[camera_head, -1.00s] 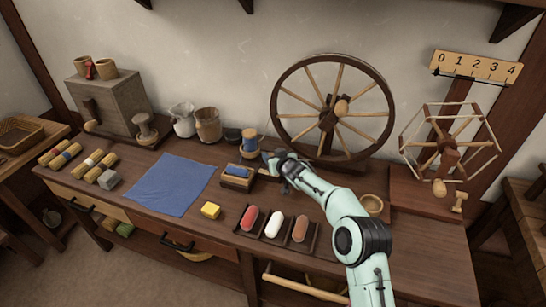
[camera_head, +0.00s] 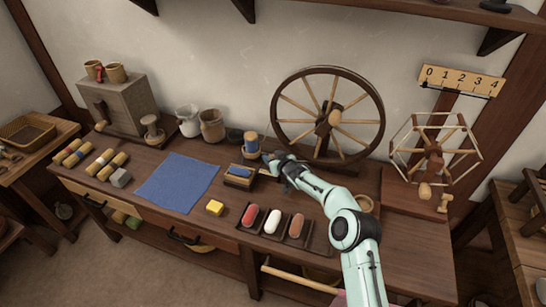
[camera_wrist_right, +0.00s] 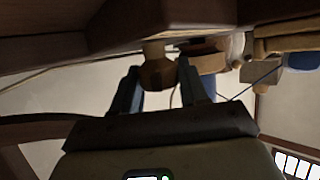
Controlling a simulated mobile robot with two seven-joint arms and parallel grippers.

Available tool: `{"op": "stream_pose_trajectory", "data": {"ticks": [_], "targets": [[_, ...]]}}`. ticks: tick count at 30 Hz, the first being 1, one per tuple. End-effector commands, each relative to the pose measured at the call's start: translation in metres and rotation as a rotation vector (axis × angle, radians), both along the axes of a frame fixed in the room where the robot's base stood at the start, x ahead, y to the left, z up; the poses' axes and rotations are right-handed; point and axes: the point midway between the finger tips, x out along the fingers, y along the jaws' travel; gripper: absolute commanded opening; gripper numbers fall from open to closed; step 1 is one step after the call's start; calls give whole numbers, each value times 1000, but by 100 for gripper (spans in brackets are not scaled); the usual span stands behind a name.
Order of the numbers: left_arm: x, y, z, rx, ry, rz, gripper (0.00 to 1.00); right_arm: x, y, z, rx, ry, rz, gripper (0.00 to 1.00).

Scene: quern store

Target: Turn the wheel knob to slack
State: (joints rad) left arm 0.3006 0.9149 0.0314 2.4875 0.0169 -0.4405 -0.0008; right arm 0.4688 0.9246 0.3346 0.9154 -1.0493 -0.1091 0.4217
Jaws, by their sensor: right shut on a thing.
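The large spoked wheel (camera_head: 335,118) stands upright at the back of the bench. My right gripper (camera_head: 270,158) is at the wheel's lower left, low over the bench beside the blue spool. In the right wrist view, a small faceted wooden knob (camera_wrist_right: 157,73) sits between the fingertips of my right gripper (camera_wrist_right: 160,80), which is shut on it. In the head view the gripper and arm hide the knob, so its turn angle cannot be read. My left gripper is not in view.
A blue spool (camera_head: 251,143) and a small box with a blue piece (camera_head: 238,182) stand left of my gripper. A tray with red, white and brown pieces (camera_head: 273,222) lies in front. A skein winder (camera_head: 435,160) stands right, under a 0–4 scale (camera_head: 462,80). The blue cloth (camera_head: 178,183) lies left.

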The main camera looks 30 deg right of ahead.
Motion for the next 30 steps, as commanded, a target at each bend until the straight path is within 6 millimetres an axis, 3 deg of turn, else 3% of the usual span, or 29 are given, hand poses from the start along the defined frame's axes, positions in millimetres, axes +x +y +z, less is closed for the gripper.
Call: {"op": "stream_pose_trajectory", "data": {"ticks": [2,3,4,19,30], "targets": [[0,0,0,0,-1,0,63,0,1,0,1,-2,3,13],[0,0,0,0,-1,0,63,0,1,0,1,-2,2,56],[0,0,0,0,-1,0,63,0,1,0,1,-2,2,65],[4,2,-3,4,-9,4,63,-7,6,4,-3,1,12,65],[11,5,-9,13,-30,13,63,-54,3,24,-1,-1,-1,65]]}}
